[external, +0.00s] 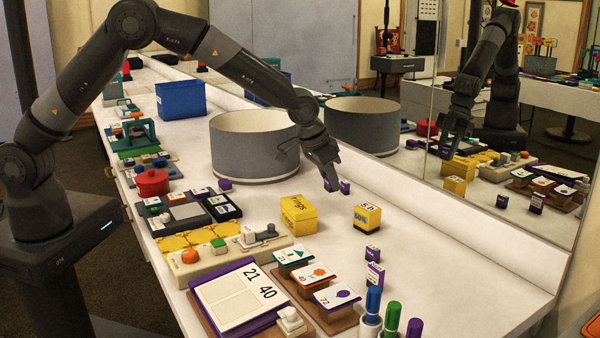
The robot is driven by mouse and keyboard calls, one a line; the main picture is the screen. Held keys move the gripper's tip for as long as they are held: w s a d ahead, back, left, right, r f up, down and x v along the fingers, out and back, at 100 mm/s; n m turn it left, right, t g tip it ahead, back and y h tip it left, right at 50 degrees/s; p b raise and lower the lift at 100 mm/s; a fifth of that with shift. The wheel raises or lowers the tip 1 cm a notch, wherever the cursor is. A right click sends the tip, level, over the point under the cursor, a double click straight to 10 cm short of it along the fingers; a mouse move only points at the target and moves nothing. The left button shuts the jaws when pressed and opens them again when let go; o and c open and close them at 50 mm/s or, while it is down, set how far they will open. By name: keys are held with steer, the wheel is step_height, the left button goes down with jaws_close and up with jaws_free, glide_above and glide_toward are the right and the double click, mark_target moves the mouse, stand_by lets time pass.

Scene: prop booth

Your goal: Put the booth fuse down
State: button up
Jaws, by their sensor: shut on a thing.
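My gripper (331,184) is at the right of the big grey drum, low over the white counter. Its fingers point down and are shut on a small purple piece with a pale label (345,187), which I take to be the booth fuse. The fingers hide part of it. I cannot tell whether it touches the counter. A yellow lettered box (298,216) stands just in front of the gripper, and a smaller yellow and black block (367,218) stands to its front right.
The grey drum (254,150) stands close at the left of the gripper. A mirror (510,150) lines the counter's right side and repeats the scene. Card stands (315,280), purple blocks (373,253) and markers (391,318) fill the front. The counter (460,260) is bare at the right.

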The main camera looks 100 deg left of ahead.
steer(key=d+r, duration=0.4)
steer(key=r, duration=1)
steer(key=s+a+n, duration=0.1)
steer(key=s+a, duration=0.5)
steer(key=a, duration=0.3)
steer(key=s+a+n+g, duration=0.1)
steer(key=s+a, duration=0.5)
steer(key=a, duration=0.3)
steer(key=s+a+n+y, duration=0.1)
steer(key=s+a+n, duration=0.1)
steer(key=s+a, duration=0.4)
steer(key=shift+s+a+f, duration=0.15)
steer(key=shift+s+a, duration=0.05)
steer(key=shift+a, duration=0.55)
steer(key=shift+s+a+f, duration=0.1)
steer(key=shift+s+a, duration=0.05)
steer(key=shift+a, duration=0.55)
steer(key=s+a+n+g, duration=0.1)
steer(key=s+a+n, duration=0.1)
steer(key=s+a, duration=0.7)
steer(key=f, duration=0.5)
steer(key=s+f, duration=0.1)
steer(key=f, duration=0.5)
steer(key=d+f, duration=0.1)
steer(key=f, duration=0.4)
steer(key=shift+s+f, duration=0.2)
steer(key=shift+f, duration=2.4)
steer(key=shift+f, duration=0.1)
